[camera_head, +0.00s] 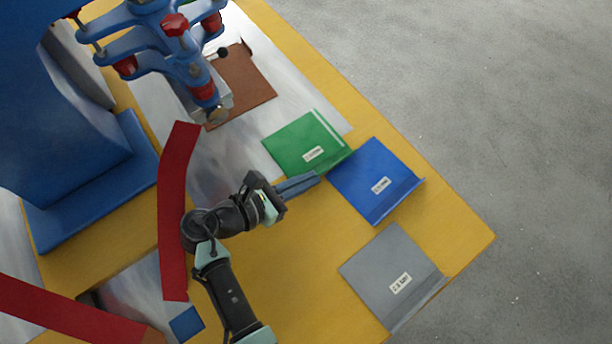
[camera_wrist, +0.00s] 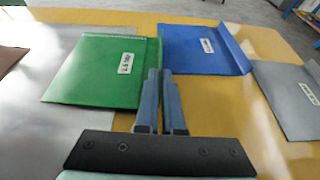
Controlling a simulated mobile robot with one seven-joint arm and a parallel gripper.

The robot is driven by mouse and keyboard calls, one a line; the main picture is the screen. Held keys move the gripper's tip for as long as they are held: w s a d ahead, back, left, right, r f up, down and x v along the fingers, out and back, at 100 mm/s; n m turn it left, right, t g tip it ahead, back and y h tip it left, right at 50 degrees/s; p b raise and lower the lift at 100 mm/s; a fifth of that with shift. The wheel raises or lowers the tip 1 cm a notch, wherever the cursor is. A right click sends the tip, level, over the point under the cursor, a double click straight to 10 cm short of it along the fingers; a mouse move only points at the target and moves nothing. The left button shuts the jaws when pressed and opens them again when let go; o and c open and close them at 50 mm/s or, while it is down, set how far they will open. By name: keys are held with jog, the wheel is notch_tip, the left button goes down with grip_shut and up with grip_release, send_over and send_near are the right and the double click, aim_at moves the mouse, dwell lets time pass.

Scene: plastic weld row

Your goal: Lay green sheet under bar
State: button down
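The green sheet (camera_head: 303,144) lies flat with a white label and a raised lip along its right side; the wrist view also shows it (camera_wrist: 100,72). My gripper (camera_head: 316,177) is at the near end of that lip, low over the table. In the wrist view its two blue-grey fingers (camera_wrist: 160,72) are close together, with the sheet's right edge running to them. A blue machine head (camera_head: 165,45) with red knobs stands at upper left, over a brown sheet (camera_head: 243,88). I cannot tell which part is the bar.
The blue sheet (camera_head: 375,180) lies close to the right of the green one, and the grey sheet (camera_head: 393,275) lies nearer. A long red strip (camera_head: 173,215) runs beside my arm. The yellow table (camera_head: 300,265) is bare between my arm and the grey sheet.

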jog(key=shift+f, duration=0.15)
jog(key=c, duration=1)
grip_release()
jog(key=shift+c, duration=0.2)
